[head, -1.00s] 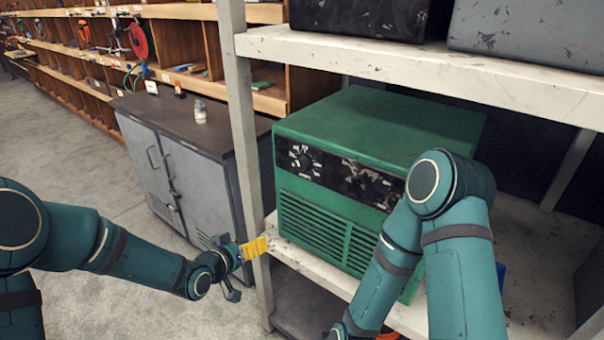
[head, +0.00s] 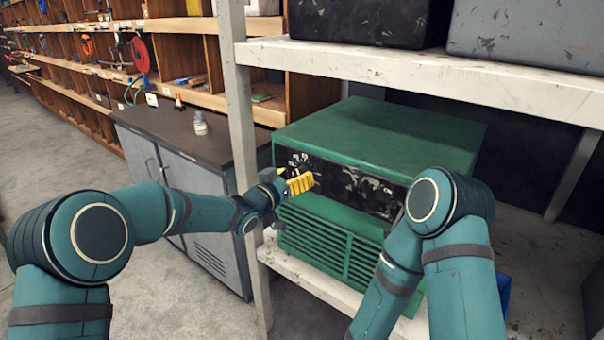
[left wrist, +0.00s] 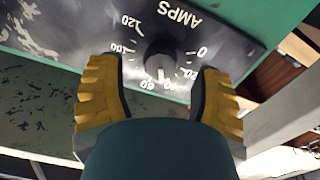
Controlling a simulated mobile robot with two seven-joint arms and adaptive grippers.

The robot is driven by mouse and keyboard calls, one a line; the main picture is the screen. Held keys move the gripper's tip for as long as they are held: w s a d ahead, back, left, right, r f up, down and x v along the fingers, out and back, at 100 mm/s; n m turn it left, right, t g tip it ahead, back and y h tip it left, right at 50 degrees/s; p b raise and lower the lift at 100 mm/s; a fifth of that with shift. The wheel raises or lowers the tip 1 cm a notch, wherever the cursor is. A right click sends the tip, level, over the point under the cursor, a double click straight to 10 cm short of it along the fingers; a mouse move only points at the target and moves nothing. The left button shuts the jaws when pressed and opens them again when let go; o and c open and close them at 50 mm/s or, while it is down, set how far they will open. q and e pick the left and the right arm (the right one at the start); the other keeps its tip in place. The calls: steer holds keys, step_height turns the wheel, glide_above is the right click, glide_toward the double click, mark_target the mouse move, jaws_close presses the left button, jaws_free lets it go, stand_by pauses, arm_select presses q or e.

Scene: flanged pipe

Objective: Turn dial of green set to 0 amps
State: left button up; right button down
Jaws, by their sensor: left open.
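The green set (head: 375,140) stands on a white shelf, with a dark front panel along its upper front. Its dial (left wrist: 158,62) shows in the left wrist view as a dark knob under the word AMPS, ringed by numbers including 0, 20, 60, 100 and 120. My left gripper (head: 300,183) is in front of the panel's left end; in the left wrist view its yellow fingers (left wrist: 160,88) are open, one on each side of the knob. I cannot tell whether they touch it. My right gripper is out of view, below the frame.
A white shelf post (head: 240,110) stands left of the set, close to my left forearm. Dark cases (head: 365,18) sit on the shelf above. A grey cabinet (head: 205,180) with a small bottle (head: 200,124) is left of the post.

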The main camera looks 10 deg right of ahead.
mark_target(299, 174)
arm_select(q)
steer(key=shift+x, duration=1.55)
jaws_close()
